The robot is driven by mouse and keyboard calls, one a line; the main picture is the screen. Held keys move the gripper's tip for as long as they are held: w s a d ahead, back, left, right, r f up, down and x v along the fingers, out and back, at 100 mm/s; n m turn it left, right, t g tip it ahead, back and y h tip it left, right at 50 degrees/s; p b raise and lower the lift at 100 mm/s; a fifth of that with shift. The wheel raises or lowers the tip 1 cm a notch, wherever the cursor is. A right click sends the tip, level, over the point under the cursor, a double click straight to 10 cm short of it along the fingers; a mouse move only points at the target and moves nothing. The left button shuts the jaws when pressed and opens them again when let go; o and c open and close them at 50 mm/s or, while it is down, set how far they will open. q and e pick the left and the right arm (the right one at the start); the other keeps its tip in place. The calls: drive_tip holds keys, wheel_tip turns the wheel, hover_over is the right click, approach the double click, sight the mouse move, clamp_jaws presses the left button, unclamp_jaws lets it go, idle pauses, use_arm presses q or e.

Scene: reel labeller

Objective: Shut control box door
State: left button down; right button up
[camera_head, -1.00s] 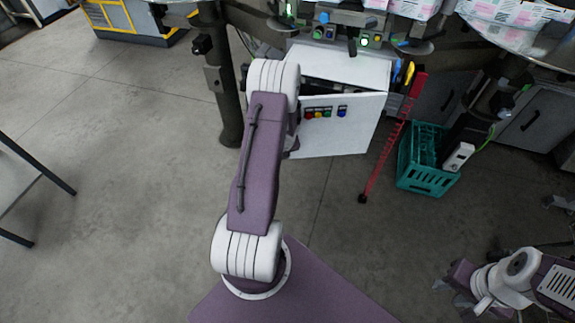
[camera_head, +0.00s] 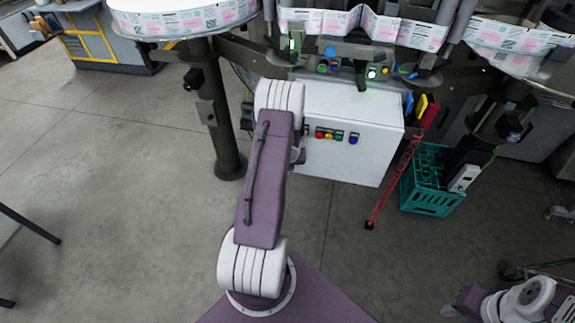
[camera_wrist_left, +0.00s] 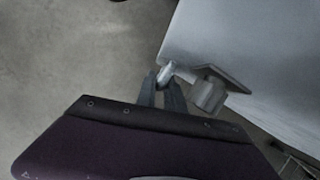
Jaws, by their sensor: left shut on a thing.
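The white control box (camera_head: 352,99) stands under the machine, its top now level. Its door (camera_head: 345,162), with a row of coloured buttons, faces me and looks flush with the box; I see no gap along its top edge. My left arm covers the door's left edge and most of the left gripper. In the left wrist view my left gripper (camera_wrist_left: 163,83) is shut on the small metal door handle (camera_wrist_left: 168,72) beside the white panel. My right gripper (camera_head: 460,307) is low at the right, far from the box, too small and cut off to judge.
A red stand (camera_head: 394,178) and a teal crate (camera_head: 428,190) are close to the right of the box. A dark post (camera_head: 228,140) stands to its left. A label-covered reel (camera_head: 185,20) is above.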

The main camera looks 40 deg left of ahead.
use_arm(q)
drive_tip(key=shift+w+a+r, duration=0.2)
drive_tip(key=shift+a+r, duration=0.1)
drive_tip(key=shift+a, duration=0.05)
drive_tip(key=c, duration=1.8)
unclamp_jaws()
drive_tip(key=shift+o, duration=0.2)
drive_tip(key=shift+r, duration=0.2)
drive_tip(key=p+v, duration=0.1)
drive_tip(key=v, duration=0.1)
drive_tip(key=p+v, duration=0.1)
drive_tip(key=v, duration=0.1)
drive_tip(key=shift+w+r, duration=0.15)
drive_tip(key=shift+r, duration=0.3)
drive_tip(key=s+d+r, duration=0.1)
drive_tip(key=r+p, duration=0.1)
drive_tip(key=shift+s+d+r, duration=0.35)
drive_tip(key=shift+s+r, duration=0.05)
